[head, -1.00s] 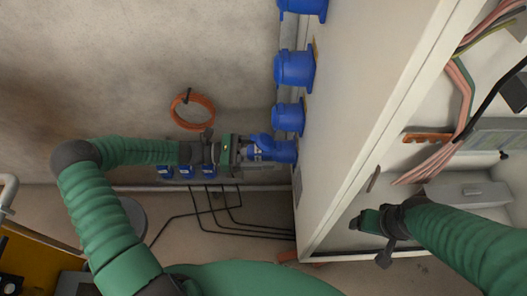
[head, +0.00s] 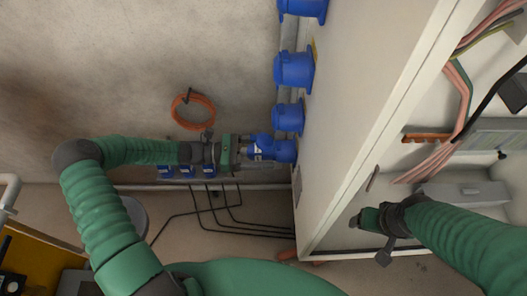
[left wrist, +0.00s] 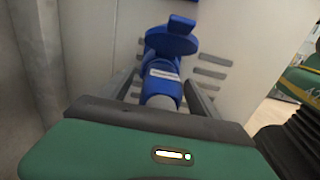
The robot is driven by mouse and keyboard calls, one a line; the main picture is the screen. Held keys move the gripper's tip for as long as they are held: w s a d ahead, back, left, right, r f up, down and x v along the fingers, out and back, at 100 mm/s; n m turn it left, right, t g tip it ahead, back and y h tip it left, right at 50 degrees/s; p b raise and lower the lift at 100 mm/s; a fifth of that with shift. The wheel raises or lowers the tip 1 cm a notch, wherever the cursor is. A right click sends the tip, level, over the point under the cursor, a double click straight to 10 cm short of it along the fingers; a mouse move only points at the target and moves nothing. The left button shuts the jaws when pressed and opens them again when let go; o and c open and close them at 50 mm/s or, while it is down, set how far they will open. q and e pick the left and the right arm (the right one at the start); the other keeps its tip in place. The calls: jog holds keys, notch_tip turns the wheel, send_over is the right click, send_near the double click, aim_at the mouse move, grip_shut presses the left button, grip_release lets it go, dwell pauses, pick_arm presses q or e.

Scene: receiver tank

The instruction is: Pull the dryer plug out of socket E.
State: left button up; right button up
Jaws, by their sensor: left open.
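The dryer plug (head: 258,149) is blue with a pale label. It sits in the lowest blue socket on the cabinet side, socket E (head: 286,151). The left wrist view shows the plug (left wrist: 162,82) with the socket's round blue lid (left wrist: 172,41) raised beyond it. My left gripper (head: 247,151) is open, with one finger on each side of the plug. In the left wrist view, gaps show between the fingers and the plug. My right gripper (head: 368,220) is by the cabinet's lower opening; its fingers are too small and dark to read.
More blue sockets (head: 293,70) line the pale cabinet side (head: 350,110) above. An orange cable coil (head: 193,111) hangs on the wall. Small blue outlets (head: 187,171) and black cables (head: 237,220) lie below my left arm. Wires fill the open cabinet at right.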

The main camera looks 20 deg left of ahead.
aim_at(244, 153)
pick_arm(q)
jog(key=shift+p, duration=0.4)
grip_shut()
dwell(0.6)
jog(key=shift+a, duration=0.25)
jog(key=shift+s+a, duration=0.1)
jog(key=shift+a, duration=0.1)
jog(key=shift+v, duration=1.05)
jog(key=shift+s+a, duration=0.15)
jog(key=shift+a, duration=0.35)
jog(key=shift+p+v, duration=0.35)
jog(key=shift+v, duration=0.65)
